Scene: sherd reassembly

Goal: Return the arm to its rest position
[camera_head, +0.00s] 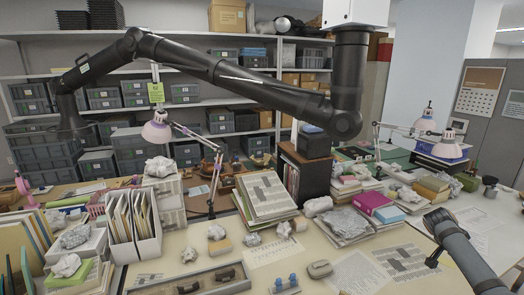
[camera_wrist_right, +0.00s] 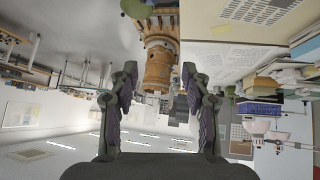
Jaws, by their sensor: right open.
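My right gripper (camera_wrist_right: 160,80) shows in the right wrist view, with its two dark fingers apart and nothing between them. That view is upside down. Beyond the fingers is a brown tower-like object (camera_wrist_right: 158,65), apart from them as far as I can tell. In the head view, a blue-grey cylindrical link (camera_head: 462,248), which may be part of my right arm, reaches in over the table's right end. I cannot make out the right gripper there. My left gripper is not in view. A tray (camera_head: 232,287) with dark pieces lies at the table's front edge.
A large black jointed arm (camera_head: 235,75) spans the head view above the table. Books (camera_head: 372,203), a file holder (camera_head: 135,225), a paper stack (camera_head: 265,197) and several crumpled pale lumps (camera_head: 160,167) crowd the table. Pink lamps (camera_head: 427,125) stand at the back right. Printed sheets lie flat at front right.

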